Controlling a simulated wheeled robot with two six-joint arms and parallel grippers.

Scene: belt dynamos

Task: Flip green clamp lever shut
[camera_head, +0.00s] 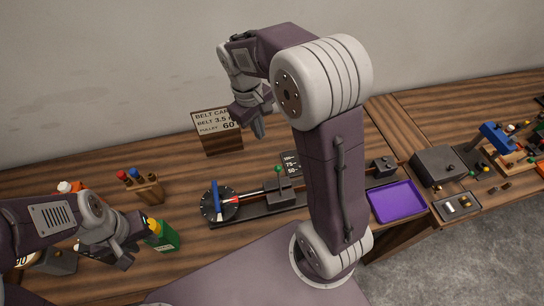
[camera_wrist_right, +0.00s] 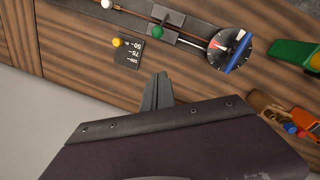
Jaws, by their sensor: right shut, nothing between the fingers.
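The green knob (camera_head: 278,168) of the clamp lever stands up above a grey clamp block (camera_head: 283,192) on the dark belt rig. In the right wrist view the green knob (camera_wrist_right: 157,32) is near the top, by the grey block. My right gripper (camera_head: 259,132) is shut and empty, raised above and behind the rig, apart from the lever. Its closed fingertips (camera_wrist_right: 160,76) show in the wrist view below the knob. My left gripper (camera_head: 128,256) is low at the left, by a green container (camera_head: 162,236); its jaw opening is unclear.
A dial with a blue bar (camera_head: 217,200) is at the rig's left end. A small marked plate (camera_head: 291,163) lies behind the clamp, and a belt card sign (camera_head: 218,125) stands further back. A purple tray (camera_head: 397,202) is at the right. My right arm hides part of the rig.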

